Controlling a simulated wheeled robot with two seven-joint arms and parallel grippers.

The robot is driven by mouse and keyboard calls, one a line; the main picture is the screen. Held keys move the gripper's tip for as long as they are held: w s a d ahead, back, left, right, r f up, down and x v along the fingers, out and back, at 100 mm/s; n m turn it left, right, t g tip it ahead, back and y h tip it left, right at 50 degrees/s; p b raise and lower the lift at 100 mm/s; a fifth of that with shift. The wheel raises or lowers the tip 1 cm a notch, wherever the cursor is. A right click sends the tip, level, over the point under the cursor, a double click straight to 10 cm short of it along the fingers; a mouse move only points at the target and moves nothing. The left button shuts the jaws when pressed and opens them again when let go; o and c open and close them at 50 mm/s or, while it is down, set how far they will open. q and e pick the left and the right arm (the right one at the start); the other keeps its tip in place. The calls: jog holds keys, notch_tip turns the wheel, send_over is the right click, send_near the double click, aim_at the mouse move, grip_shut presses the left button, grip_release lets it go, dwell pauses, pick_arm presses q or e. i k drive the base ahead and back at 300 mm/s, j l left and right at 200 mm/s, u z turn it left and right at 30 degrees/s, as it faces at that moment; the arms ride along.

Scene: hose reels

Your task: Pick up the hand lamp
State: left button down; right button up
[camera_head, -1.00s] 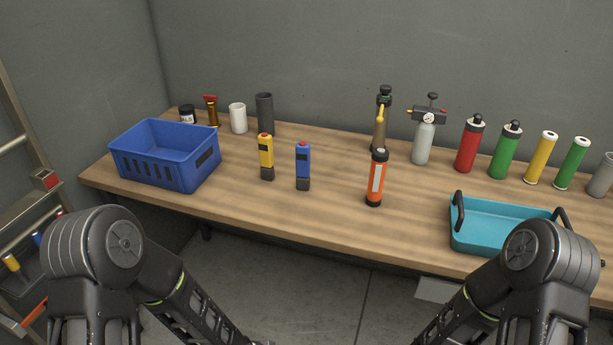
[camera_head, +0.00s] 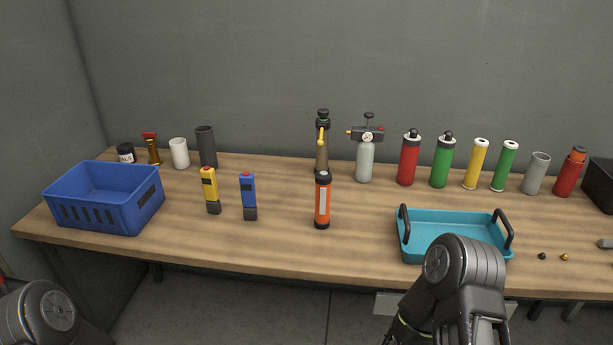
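The hand lamp looks to be the orange and black cylinder with a pale strip (camera_head: 322,203). It stands upright on the wooden workbench (camera_head: 270,255), near the middle, in front of a bronze-coloured torch-like tool (camera_head: 322,150). Nothing touches it. My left arm shows only at the lower left corner and my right arm at the lower right, in front of the teal tray. Neither gripper shows in the view.
A blue basket (camera_head: 104,198) stands on the left. A yellow device (camera_head: 210,190) and a blue device (camera_head: 248,195) stand left of the lamp. A teal tray (camera_head: 452,235) is at the right. Several bottles and cylinders line the back. The bench in front of the lamp is clear.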

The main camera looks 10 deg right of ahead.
aim_at(322, 221)
jog(key=i, duration=0.85)
jog(key=z, duration=1.5)
jog(key=l+z, duration=0.1)
jog(key=z, duration=0.2)
jog(key=k+l+z, duration=0.1)
jog(key=z, duration=0.25)
jog(key=i+j+u, duration=0.1)
jog(key=u, duration=0.2)
